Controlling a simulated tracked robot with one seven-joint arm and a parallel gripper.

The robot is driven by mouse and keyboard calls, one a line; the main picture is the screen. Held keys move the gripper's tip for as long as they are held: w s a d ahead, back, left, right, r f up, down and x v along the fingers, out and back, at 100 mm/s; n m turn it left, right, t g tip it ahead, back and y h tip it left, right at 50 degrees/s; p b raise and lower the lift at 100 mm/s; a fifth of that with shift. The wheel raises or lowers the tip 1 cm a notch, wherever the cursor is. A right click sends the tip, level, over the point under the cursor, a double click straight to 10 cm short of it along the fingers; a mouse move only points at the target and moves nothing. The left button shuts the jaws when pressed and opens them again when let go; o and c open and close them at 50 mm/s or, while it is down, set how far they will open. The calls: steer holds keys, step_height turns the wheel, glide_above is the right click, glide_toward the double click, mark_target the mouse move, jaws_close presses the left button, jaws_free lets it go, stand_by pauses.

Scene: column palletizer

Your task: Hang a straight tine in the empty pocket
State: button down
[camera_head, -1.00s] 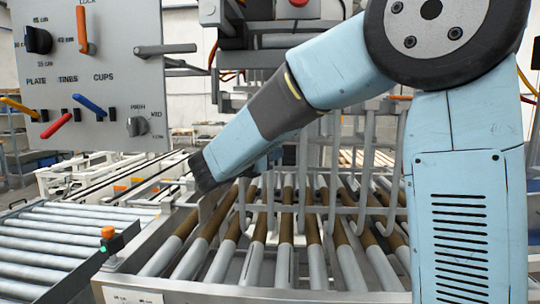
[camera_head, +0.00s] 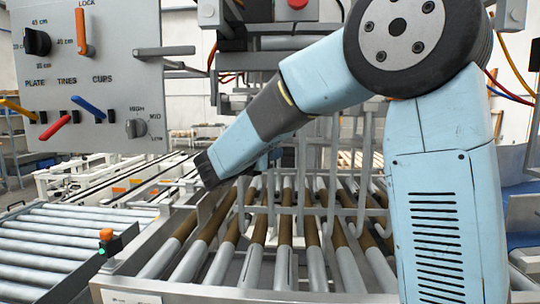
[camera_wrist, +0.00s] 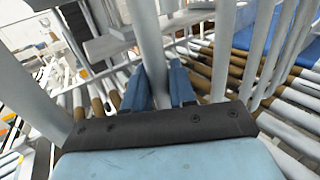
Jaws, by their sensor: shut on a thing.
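In the wrist view my gripper (camera_wrist: 160,82) has its two blue fingers on either side of a grey bar, a tine (camera_wrist: 148,35), and is shut on it. The tine runs up out of the top of the picture; its lower end is hidden behind the wrist, so I cannot tell its whole shape. In the head view the gripper's fingers and the held tine are hidden behind my arm. Several hanging grey tines with hooked lower ends (camera_head: 361,200) show right of my wrist. I cannot make out the empty pocket.
A roller conveyor (camera_head: 283,265) with grey and brown rollers lies under the tines. A control panel (camera_head: 90,85) with coloured levers and knobs stands at upper left. Another roller conveyor (camera_head: 55,245) is at lower left. Grey upright bars (camera_wrist: 225,45) stand close right of the gripper.

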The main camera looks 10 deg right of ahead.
steer(key=shift+f, duration=1.2)
steer(key=c, duration=0.8)
jaws_free()
steer(key=shift+c, duration=0.2)
steer(key=v, duration=1.3)
steer(key=shift+s+a, duration=0.25)
steer(key=shift+a, duration=0.1)
